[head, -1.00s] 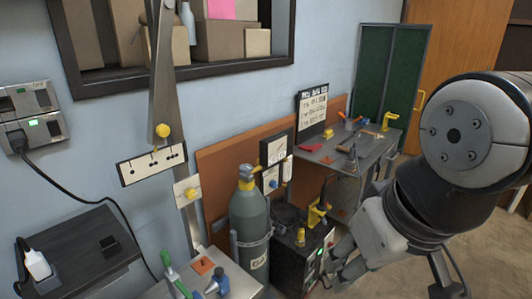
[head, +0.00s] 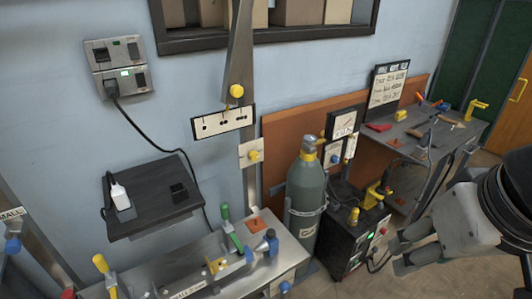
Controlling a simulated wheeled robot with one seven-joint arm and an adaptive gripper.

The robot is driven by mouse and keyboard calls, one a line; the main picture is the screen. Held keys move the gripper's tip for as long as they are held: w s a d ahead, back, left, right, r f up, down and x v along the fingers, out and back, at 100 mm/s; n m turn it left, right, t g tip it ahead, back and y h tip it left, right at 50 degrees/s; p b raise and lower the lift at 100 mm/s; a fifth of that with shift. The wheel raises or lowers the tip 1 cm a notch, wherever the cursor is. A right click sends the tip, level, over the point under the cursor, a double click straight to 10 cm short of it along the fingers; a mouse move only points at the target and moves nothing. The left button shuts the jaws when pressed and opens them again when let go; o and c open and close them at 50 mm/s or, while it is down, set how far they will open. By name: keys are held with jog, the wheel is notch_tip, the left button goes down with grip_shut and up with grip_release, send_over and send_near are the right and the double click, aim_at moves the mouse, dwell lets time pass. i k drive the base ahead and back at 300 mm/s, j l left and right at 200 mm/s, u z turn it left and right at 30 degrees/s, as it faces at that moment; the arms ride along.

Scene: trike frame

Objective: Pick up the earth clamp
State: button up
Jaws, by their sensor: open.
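A yellow clamp-like piece (head: 373,196) with a dark part sits on top of the black welding machine (head: 350,238), right of the gas cylinder. Another yellow clamp (head: 476,108) stands at the far right of the workbench. I cannot tell for certain which of these is the earth clamp. My gripper (head: 397,256) is at the lower right, open, with nothing seen between its fingers. In the picture it is just right of the welding machine's front and below the yellow piece. My forearm hides part of the floor and the space under the bench.
A grey-green gas cylinder (head: 306,190) stands left of the welding machine. A metal table (head: 205,275) with clamps and fixtures fills the front left. The workbench (head: 405,138) holds small tools and a red item.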

aim_at(421, 150)
jog(key=z, duration=0.25)
jog(key=i+l+z, duration=0.1)
jog(key=i+z, duration=0.25)
jog(key=i+l+z, duration=0.1)
jog(key=z, duration=0.25)
jog(key=i+z, duration=0.15)
jog(key=i, duration=0.45)
jog(key=i+j+z, duration=0.1)
jog(key=i, duration=0.55)
jog(key=j, duration=0.1)
